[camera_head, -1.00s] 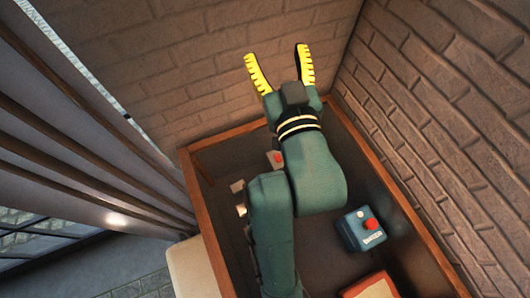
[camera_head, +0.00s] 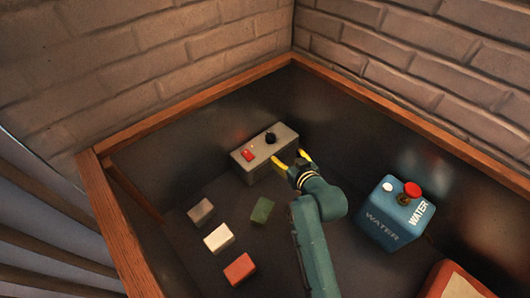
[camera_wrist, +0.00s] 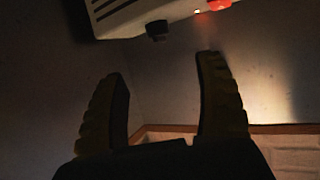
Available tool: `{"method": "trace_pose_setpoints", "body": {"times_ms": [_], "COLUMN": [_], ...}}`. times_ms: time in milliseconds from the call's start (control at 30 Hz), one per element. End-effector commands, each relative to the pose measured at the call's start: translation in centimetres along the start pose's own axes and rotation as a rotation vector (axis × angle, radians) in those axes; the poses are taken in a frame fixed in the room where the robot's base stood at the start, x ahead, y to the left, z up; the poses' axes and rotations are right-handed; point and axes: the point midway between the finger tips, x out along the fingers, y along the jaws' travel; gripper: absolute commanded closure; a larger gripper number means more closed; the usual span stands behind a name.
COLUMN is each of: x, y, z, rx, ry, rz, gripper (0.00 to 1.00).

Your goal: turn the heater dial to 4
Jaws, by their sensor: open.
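The heater appears to be the grey box (camera_head: 266,158) at the back of the dark tray-like bench. It has a black round dial (camera_head: 270,138) on its right part and a red switch (camera_head: 248,154) on its left. In the wrist view, the heater (camera_wrist: 128,14) is at the top edge, partly cut off, with the dial (camera_wrist: 156,30) jutting down and the red switch (camera_wrist: 218,5) right of it. My gripper (camera_head: 292,162) is open and empty, beside the heater's front right end. The wrist view shows its fingers (camera_wrist: 158,75) apart, with nothing between them. The dial's setting is not readable.
A blue WATER box (camera_head: 391,215) with a red knob stands at right. Grey (camera_head: 201,211), white (camera_head: 219,238), red (camera_head: 239,269) and green (camera_head: 262,210) blocks lie left of my arm. A wooden rim (camera_head: 200,100) and brick walls enclose the back.

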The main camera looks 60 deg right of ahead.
Motion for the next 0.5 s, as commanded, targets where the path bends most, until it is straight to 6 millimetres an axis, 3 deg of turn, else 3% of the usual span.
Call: {"method": "trace_pose_setpoints", "body": {"times_ms": [167,500], "x": [1.3,8.7], "y": [0.4,0.3], "z": [0.1,0.3], "rx": [0.002,0.002], "ry": [0.004,0.004], "rz": [0.006,0.004], "gripper": [0.3,0.3]}}
